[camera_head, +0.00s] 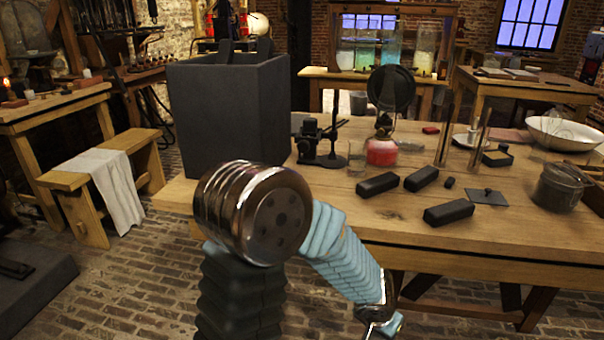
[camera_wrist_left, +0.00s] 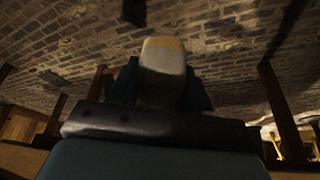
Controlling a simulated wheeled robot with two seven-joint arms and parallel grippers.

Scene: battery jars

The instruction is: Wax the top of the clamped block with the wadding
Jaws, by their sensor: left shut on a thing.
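My left gripper (camera_head: 384,318) hangs in front of the table's front edge, low in the head view. In the left wrist view my left gripper (camera_wrist_left: 161,85) is shut on a pale thing with a yellowish end (camera_wrist_left: 163,62), which may be the wadding. Brick floor lies beyond it there. In the head view the held thing is too small to tell. A small black clamp-like device (camera_head: 312,140) stands on the table beside the large dark box; I cannot tell whether a block is clamped in it. My right gripper is not in view.
The wooden table (camera_head: 400,235) bears a large dark box (camera_head: 230,110), several loose dark blocks (camera_head: 448,212), a flask of red liquid (camera_head: 381,150), upright glass tubes, a metal pot (camera_head: 557,188) and a white basin (camera_head: 562,133). The table's front middle is clear.

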